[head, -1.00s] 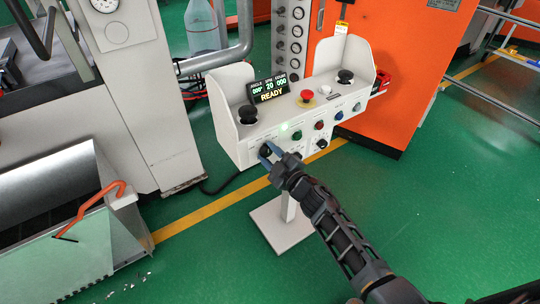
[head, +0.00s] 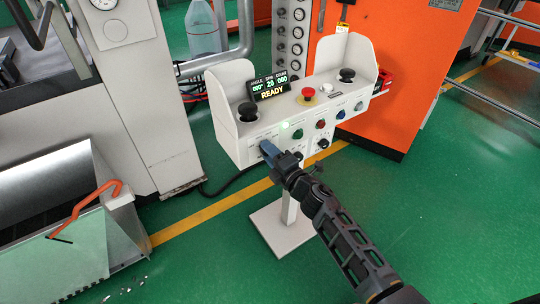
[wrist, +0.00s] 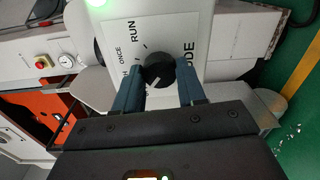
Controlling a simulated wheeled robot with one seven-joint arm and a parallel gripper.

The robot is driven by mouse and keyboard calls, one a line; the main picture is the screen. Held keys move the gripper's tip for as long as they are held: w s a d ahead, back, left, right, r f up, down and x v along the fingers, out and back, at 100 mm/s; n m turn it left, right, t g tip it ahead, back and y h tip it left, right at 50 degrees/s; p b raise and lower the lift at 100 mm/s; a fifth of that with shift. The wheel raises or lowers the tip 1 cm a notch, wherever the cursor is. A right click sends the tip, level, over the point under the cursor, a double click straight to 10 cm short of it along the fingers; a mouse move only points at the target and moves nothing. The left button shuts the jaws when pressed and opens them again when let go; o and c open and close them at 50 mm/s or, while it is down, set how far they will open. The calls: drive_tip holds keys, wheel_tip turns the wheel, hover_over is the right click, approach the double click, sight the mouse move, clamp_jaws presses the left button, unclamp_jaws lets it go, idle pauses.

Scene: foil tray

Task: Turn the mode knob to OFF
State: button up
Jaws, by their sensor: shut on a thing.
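The mode knob (wrist: 159,69) is round and black with a short white pointer line. In the wrist view it sits between my two blue fingertips, on a white label plate (wrist: 179,27). ONCE, RUN and part of MODE are readable; no OFF label shows, and my left finger covers part of the plate. The white line lies on the knob's lower left side in that view. My gripper (head: 268,150) is shut on the knob at the lower left of the control panel's front (head: 246,148); in the head view my fingers hide the knob.

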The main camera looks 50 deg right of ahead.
drive_tip(key=shift+f+n, duration=0.1)
drive_tip(key=shift+n, duration=0.8)
drive_tip(key=shift+a, duration=0.1)
drive_tip(key=o, duration=1.1)
drive_tip(key=shift+c, duration=0.2)
drive_tip(key=b+v, duration=0.1)
drive_tip(key=v, duration=0.6)
drive_tip(key=shift+s, duration=0.35)
drive_tip(key=shift+a, duration=0.15)
